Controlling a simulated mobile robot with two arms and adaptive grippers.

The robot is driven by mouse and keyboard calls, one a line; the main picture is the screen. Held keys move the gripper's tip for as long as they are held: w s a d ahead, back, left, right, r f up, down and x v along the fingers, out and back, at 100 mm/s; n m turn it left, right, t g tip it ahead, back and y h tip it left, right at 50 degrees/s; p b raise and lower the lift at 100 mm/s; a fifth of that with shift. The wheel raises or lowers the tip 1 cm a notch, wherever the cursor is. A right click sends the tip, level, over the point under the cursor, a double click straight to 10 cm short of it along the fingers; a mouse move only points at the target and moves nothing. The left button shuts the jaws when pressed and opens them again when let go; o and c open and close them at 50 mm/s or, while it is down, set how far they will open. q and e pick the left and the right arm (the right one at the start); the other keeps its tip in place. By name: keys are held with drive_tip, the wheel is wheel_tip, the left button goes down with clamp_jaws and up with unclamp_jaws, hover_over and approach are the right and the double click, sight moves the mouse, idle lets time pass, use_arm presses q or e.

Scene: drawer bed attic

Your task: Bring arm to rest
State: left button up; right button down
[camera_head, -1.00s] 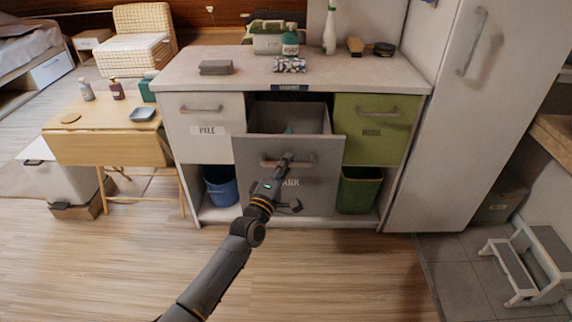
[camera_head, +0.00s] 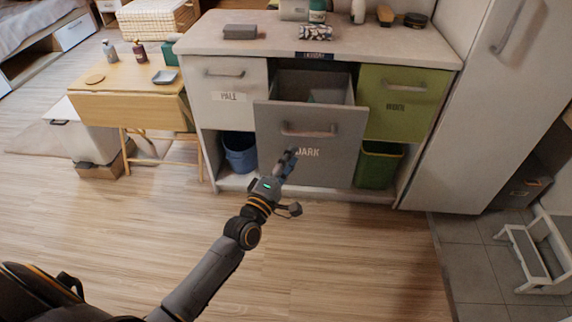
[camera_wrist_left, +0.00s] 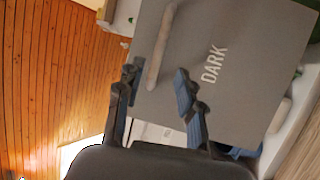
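My left gripper (camera_head: 290,160) is in front of the grey drawer marked "DARK" (camera_head: 335,160), below its handle (camera_head: 309,131). The drawer is pulled out and its inside shows partly from above. In the left wrist view the gripper (camera_wrist_left: 156,82) has its two fingers spread apart with nothing between them. The drawer front (camera_wrist_left: 235,60) and its handle (camera_wrist_left: 160,45) lie beyond the fingertips, and the handle appears free of them. My right gripper is not in view.
A white drawer (camera_head: 230,82) and a green drawer (camera_head: 402,105) flank the grey one, both closed. A blue bin (camera_head: 240,155) and a green bin (camera_head: 376,168) stand below. A folding table (camera_head: 130,95) is at left, a step stool (camera_head: 535,255) at right. The wooden floor in front is clear.

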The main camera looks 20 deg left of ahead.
use_arm(q)
drive_tip(key=shift+v, duration=1.1)
drive_tip(key=shift+f, duration=0.1)
